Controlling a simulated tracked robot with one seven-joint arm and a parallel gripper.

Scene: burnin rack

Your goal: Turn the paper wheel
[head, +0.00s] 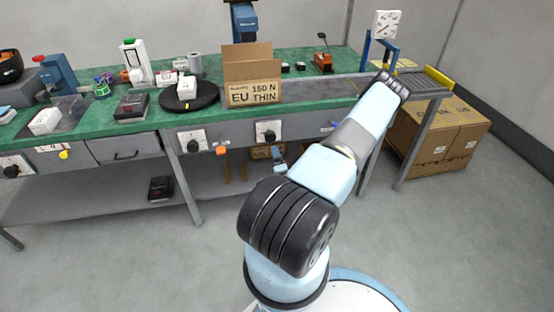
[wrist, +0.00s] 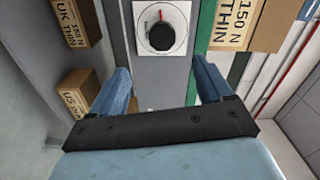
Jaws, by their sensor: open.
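White-plated dials with black knobs sit on the bench front. In the head view they are a left dial (head: 12,168), a middle dial (head: 193,140) and a right dial (head: 267,132). No readable label shows which is the paper wheel. In the wrist view, a dial (wrist: 162,28) with a black knob and a small red mark lies ahead, beyond the gap between my fingers. My gripper (wrist: 162,78) is open and empty, its two blue fingers apart and clear of the knob. In the head view my arm hides most of it.
A carton marked 150 N THIN (head: 253,92) stands on the green bench (head: 110,122) above the right dial. A black turntable (head: 205,100) is left of it. Cartons (wrist: 85,100) show at the wrist view's left. Large cartons (head: 440,135) stand at right.

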